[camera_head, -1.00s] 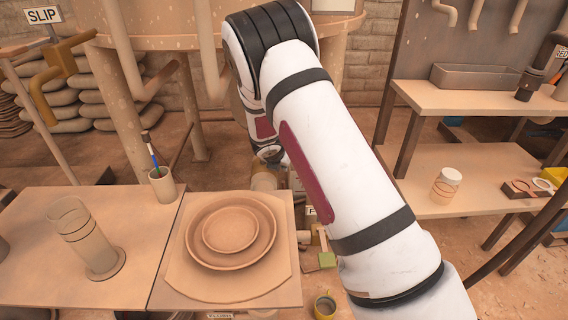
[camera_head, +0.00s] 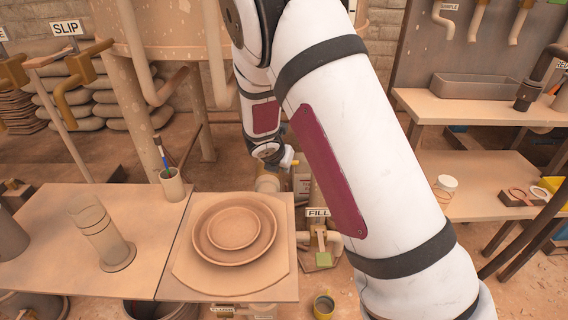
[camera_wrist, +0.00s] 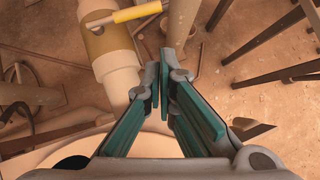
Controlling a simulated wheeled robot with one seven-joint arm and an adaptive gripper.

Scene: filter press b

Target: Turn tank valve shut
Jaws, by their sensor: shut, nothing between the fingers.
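In the wrist view, a valve with a yellow lever (camera_wrist: 138,12) sits on a brass-coloured pipe fitting (camera_wrist: 108,40) joined to a thick pale pipe. I cannot read a tank label on it. My gripper (camera_wrist: 165,78) is shut and empty, with its teal-sided fingers together, below and to the right of the lever in the picture and apart from it. In the head view, my wrist hangs below the big tank (camera_head: 180,35), behind the work table; my fingers cannot be made out there.
A table (camera_head: 150,215) with plates and cups stands in front. A FILL sign (camera_head: 318,213) marks a floor-level fitting right of it. SLIP piping (camera_head: 85,70) with a brass handle is at left. Shelves (camera_head: 470,105) stand at right.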

